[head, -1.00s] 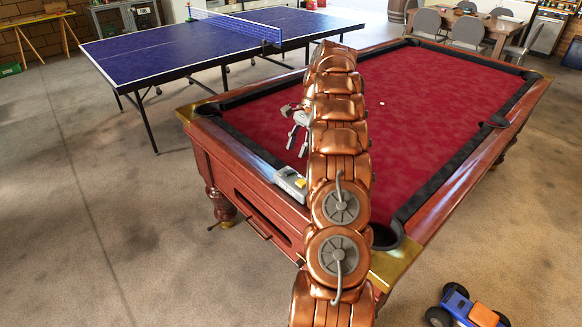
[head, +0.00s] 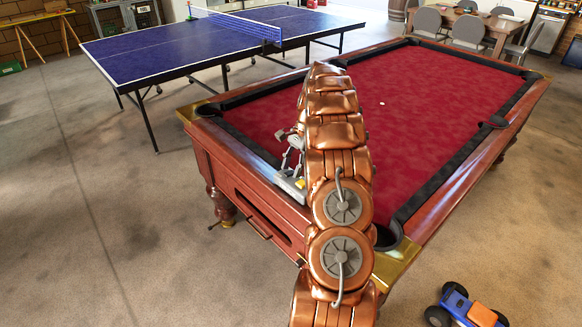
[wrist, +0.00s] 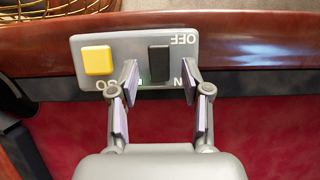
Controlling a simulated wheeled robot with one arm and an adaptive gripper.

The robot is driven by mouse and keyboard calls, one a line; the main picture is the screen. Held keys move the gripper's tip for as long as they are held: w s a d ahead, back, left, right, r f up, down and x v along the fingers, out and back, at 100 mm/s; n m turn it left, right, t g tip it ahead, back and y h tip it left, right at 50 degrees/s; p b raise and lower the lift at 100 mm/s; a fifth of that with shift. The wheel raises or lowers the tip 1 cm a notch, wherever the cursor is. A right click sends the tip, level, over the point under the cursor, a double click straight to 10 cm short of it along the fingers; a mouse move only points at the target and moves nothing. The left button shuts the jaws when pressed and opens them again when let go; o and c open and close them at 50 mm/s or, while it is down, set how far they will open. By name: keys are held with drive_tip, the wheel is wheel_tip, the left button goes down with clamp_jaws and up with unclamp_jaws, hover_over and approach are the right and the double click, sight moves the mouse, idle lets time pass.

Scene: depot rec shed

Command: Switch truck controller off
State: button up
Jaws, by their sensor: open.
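The truck controller (wrist: 188,44) is a grey box on the wooden rail of the pool table; in the head view the controller (head: 289,187) is partly hidden by my arm. In the wrist view it appears upside down, with a yellow button (wrist: 97,60) at left and a black rocker switch (wrist: 159,63) near the middle. "OFF" is printed above the switch, and a partly hidden "ON" is below it. A faint green glow shows below the switch. My gripper (wrist: 160,78) is open, its fingertips on either side of the switch's lower end. I cannot tell whether they touch the box.
A blue and orange toy truck (head: 464,305) is on the floor at lower right. The pool table (head: 430,110) has red cloth with a small white ball (head: 382,103). A blue ping-pong table (head: 170,50) stands behind. The floor at left is clear.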

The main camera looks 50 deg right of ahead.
clamp_jaws()
idle(0.4)
drive_tip(key=shift+a+h+b, duration=0.15)
drive_tip(key=shift+h+b, duration=0.15)
drive_tip(key=shift+b, duration=0.2)
drive_tip(key=shift+a+h+b, duration=0.3)
drive_tip(key=shift+h+b, duration=0.75)
drive_tip(key=shift+h, duration=0.05)
drive_tip(key=shift+a+r+h+b, duration=0.1)
drive_tip(key=shift+h+b, duration=0.35)
drive_tip(key=shift+h, duration=0.15)
